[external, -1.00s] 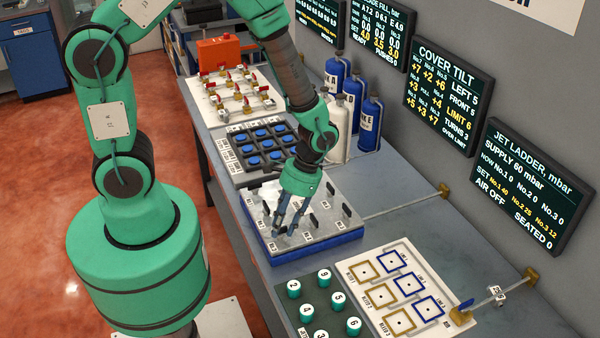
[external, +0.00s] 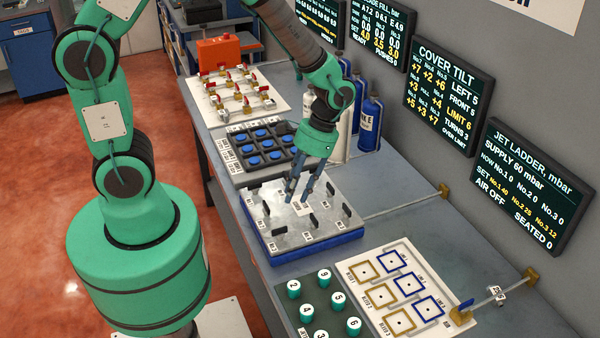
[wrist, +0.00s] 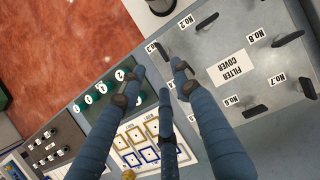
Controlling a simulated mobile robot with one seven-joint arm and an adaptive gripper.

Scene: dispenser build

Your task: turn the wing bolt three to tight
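The filter cover (external: 275,222) is a grey metal plate on a blue base on the bench, with several dark wing bolts and numbered labels. In the wrist view the cover (wrist: 222,45) fills the upper right. A wing bolt (wrist: 163,50) stands beside a small label (wrist: 152,47) that seems to read No.3, just beyond my fingertips. Wing bolts No.2 (wrist: 207,22), No.8 (wrist: 288,39), No.7 (wrist: 308,88) and No.6 (wrist: 255,110) also show. My gripper (external: 303,198) is above the cover, its fingers (wrist: 157,85) spread and empty. Whether the fingertips touch anything is unclear.
Numbered green caps (external: 322,300) and a white board with gold and blue squares (external: 392,268) are nearer the camera. A tray of blue buttons (external: 262,146) and blue bottles (external: 370,122) are beyond. The cover tilt screen (external: 447,96) shows LEFT 5, FRONT 5, LIMIT 6, TURNS 3, OVER LIMIT.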

